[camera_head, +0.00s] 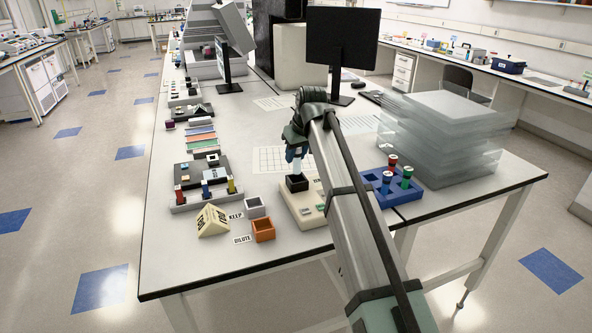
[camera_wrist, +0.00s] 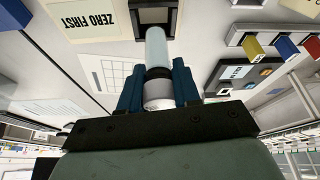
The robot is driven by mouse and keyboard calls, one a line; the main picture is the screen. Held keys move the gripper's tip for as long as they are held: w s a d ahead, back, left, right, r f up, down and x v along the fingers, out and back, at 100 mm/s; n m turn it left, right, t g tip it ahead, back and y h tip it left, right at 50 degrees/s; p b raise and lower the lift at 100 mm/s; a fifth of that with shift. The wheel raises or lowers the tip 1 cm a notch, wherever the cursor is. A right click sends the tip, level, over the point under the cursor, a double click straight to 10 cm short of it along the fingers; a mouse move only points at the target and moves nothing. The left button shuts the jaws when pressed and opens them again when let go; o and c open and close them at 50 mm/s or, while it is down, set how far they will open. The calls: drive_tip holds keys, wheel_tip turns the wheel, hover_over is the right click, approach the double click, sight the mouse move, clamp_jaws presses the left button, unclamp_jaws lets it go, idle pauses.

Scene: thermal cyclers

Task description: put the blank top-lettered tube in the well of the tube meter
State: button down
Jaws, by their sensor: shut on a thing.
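My gripper (camera_head: 296,150) is shut on a tube (camera_head: 297,168), just above the dark square well (camera_head: 297,184) of the beige tube meter (camera_head: 309,217). In the wrist view, the blue fingers of my gripper (camera_wrist: 158,90) clasp the tube (camera_wrist: 157,50) around its cap. The cap is white with a dark band, and no lettering is readable on it. The tube's pale blue body points at the well (camera_wrist: 153,14), its far end overlapping the opening. I cannot tell whether the tip is inside. The meter's label (camera_wrist: 90,18) reads ZERO FIRST.
An orange box (camera_head: 263,230), a grey box (camera_head: 255,207) and a yellow wedge sign (camera_head: 211,221) stand to the left. Stacked clear panels (camera_head: 440,140) rise at the right.

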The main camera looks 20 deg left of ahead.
sight(296, 168)
drive_tip(key=shift+f, duration=2.45)
drive_tip(key=shift+f, duration=0.2)
drive_tip(key=c, duration=0.8)
unclamp_jaws()
drive_tip(key=v, duration=1.2)
drive_tip(key=shift+r, duration=0.2)
